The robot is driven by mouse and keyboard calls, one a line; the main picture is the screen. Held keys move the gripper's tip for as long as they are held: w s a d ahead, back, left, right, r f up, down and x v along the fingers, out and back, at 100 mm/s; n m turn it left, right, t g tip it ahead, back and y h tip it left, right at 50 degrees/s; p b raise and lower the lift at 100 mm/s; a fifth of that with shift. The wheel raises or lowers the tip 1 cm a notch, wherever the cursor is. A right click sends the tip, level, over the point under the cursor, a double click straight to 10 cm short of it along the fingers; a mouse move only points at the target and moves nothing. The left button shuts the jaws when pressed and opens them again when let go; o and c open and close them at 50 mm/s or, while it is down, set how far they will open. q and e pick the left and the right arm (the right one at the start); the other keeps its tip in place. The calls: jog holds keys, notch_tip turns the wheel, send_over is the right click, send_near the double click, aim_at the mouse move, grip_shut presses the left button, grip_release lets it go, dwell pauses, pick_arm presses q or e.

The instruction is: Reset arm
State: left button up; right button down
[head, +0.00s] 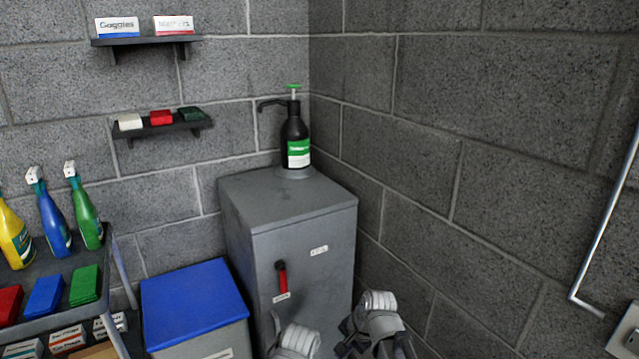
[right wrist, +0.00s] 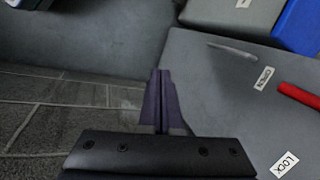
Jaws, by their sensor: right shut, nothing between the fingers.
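My right gripper (right wrist: 160,85) shows in the right wrist view with its two dark fingers together and nothing between them. It is beside the front of the grey cabinet (right wrist: 205,85), apart from the red handle (right wrist: 300,95) as far as I can tell. In the head view the cabinet (head: 325,285) stands in the corner with its red handle (head: 282,278) pointing up and down. Grey-white parts of my two arms show at the bottom edge. My left gripper's fingers are not seen.
A black pump bottle (head: 297,130) stands on the cabinet. A blue-lidded bin (head: 193,305) is left of it. A cart (head: 112,262) with spray bottles and coloured pads is at the far left. Two small shelves (head: 160,129) (head: 147,40) hang on the wall. A metal rail (head: 607,220) is at the right.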

jog(key=s+d+f+n+g+h, duration=0.1)
jog(key=s+d+n+h, duration=0.2)
jog(key=s+d+n, duration=0.7)
jog(key=s+a+n+g+h, duration=0.1)
jog(key=s+a+n+h, duration=0.2)
jog(key=a, duration=0.7)
pick_arm(q)
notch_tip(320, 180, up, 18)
jog(key=p, duration=1.8)
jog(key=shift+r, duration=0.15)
pick_arm(e)
notch_tip(320, 180, up, 18)
jog(key=s+y, duration=0.1)
jog(key=shift+d+y, duration=0.15)
jog(key=shift+y, duration=0.15)
